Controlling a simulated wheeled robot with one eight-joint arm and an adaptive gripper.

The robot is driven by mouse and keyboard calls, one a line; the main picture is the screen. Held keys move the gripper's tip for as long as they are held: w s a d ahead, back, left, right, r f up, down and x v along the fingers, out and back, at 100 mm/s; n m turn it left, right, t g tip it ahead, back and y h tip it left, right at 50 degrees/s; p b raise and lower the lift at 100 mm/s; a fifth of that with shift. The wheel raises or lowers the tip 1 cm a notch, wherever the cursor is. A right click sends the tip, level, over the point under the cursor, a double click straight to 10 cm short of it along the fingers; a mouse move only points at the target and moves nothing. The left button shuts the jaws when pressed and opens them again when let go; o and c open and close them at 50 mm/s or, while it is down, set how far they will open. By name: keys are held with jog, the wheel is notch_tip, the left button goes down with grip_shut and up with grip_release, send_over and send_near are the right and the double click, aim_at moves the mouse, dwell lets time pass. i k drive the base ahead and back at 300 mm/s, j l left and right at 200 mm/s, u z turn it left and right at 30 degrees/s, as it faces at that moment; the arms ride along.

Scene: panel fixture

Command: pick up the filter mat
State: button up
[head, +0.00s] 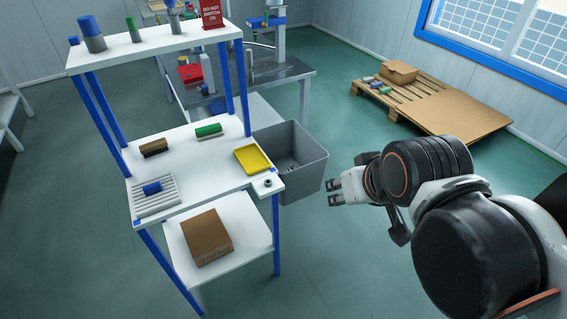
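I cannot tell for certain which thing is the filter mat. A pale ribbed, slatted panel (143,208) lies at the front left of the white middle shelf, with a small blue block (152,188) on it. A yellow rimmed tray-like piece (254,158) lies at the right end of that shelf. My gripper (331,193) is to the right of the shelf unit, beyond the grey bin, pointing left. Its two fingers are apart with nothing between them, and it touches nothing.
A grey bin (305,178) stands against the shelf unit's right side, between it and my gripper. A brown brush (154,147) and a green-topped one (209,131) lie on the middle shelf (205,165). A pallet (405,104) lies behind; floor around my gripper is clear.

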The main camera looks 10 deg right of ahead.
aim_at(151, 196)
jog(key=k+j+u, duration=0.1)
jog(key=u, duration=1)
jog(key=k+j, duration=0.05)
